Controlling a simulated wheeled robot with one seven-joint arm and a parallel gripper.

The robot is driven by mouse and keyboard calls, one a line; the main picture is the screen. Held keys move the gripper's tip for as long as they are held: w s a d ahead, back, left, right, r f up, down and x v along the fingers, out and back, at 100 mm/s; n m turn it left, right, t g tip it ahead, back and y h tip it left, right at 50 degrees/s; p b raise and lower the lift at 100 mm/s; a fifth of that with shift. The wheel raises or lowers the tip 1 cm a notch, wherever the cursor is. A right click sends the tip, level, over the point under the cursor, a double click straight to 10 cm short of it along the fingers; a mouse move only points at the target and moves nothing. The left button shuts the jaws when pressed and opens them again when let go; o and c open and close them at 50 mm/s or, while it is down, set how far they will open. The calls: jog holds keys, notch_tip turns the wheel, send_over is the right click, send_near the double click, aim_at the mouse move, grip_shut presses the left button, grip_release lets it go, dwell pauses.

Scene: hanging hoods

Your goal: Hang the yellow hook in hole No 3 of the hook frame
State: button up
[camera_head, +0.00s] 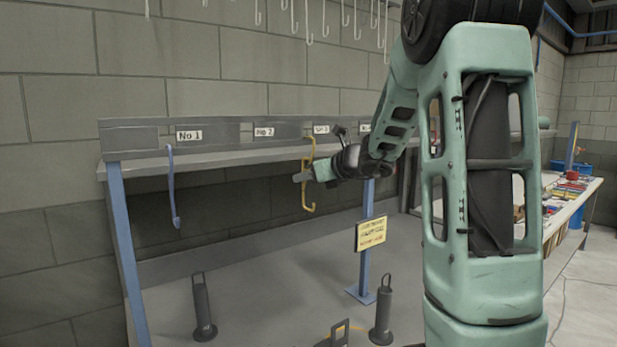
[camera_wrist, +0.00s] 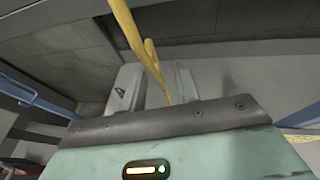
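The yellow hook (camera_head: 309,147) is nearly upright at the front of the grey hook frame (camera_head: 215,143). Its top overlaps the frame's lower edge, just left of the No 3 label (camera_head: 321,129); I cannot tell whether it sits in the hole. My gripper (camera_head: 301,176) is at the hook's middle, below the frame. In the wrist view the yellow hook (camera_wrist: 151,52) runs down between the two fingers of my gripper (camera_wrist: 158,88). A gap shows between the fingers, wider than the hook, which lies nearer the right finger.
A blue hook (camera_head: 172,185) hangs left of the No 1 label. Dark cylinders (camera_head: 202,308) (camera_head: 383,309) with handles stand below on the grey base. A yellow sign (camera_head: 371,234) is on a blue post. White hooks (camera_head: 309,22) hang overhead. A cluttered table (camera_head: 563,212) stands right.

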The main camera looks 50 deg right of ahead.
jog(key=b+v, duration=0.2)
jog(key=v, duration=1.5)
jog(key=shift+s, duration=0.2)
jog(key=shift+r, duration=0.1)
jog(key=w+a+f+n+g+y, duration=0.35)
jog(key=a+f+n, duration=0.3)
jog(key=a, duration=0.45)
jog(key=w+a+f+n+g+y, duration=0.35)
jog(key=a+f+n, duration=0.35)
jog(key=a, duration=0.5)
jog(key=s+a+f+n+g+h, duration=0.2)
jog(key=s+a+f+n, duration=0.2)
jog(key=n, duration=0.6)
jog(key=s+a+f+n+g+h, duration=0.2)
jog(key=s+a+f+n, duration=0.2)
jog(key=s+a+n, duration=0.4)
jog(key=s+a+f+n+g+h, duration=0.2)
jog(key=s+a+f+n, duration=0.3)
jog(key=a+n, duration=0.5)
jog(key=shift+s+n+g, duration=0.5)
jog(key=shift+s+n, duration=0.05)
jog(key=shift+n, duration=0.7)
